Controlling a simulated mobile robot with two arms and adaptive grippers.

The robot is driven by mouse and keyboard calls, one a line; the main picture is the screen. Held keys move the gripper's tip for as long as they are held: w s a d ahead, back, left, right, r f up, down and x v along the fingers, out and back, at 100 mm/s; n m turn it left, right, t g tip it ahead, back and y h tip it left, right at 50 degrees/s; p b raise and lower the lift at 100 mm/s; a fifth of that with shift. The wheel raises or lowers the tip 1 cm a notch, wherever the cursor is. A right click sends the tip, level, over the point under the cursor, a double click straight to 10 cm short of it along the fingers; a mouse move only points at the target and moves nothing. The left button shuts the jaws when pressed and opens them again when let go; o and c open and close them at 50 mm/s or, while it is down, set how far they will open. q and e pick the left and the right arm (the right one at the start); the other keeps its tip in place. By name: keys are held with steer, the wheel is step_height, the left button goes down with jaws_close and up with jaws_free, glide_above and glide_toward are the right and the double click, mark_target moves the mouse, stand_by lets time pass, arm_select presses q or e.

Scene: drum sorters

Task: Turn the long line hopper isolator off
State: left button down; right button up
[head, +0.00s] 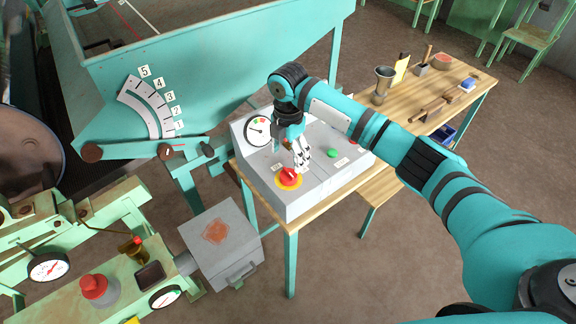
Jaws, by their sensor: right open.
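A grey control console (305,200) stands on the end of a wooden table. On its sloped face is a red rotary isolator knob (289,177) on a yellow disc. My right gripper (301,166) is open just above and beside the red knob, pointing down at it. I cannot tell whether its fingers touch the knob. A small label by the knob is too small to read. A green button (333,153) and a round dial gauge (257,130) are also on the console. My left gripper is not in view.
A teal hopper (200,70) with a numbered scale (148,106) rises behind the console. A grey box (222,245) stands at its lower left, by green machinery with a red-capped container (94,288). The wooden table (437,95) carries a metal cup (383,84) and tools.

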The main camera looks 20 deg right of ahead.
mark_target(288, 172)
steer(key=shift+r, duration=2.15)
steer(key=shift+f, duration=0.1)
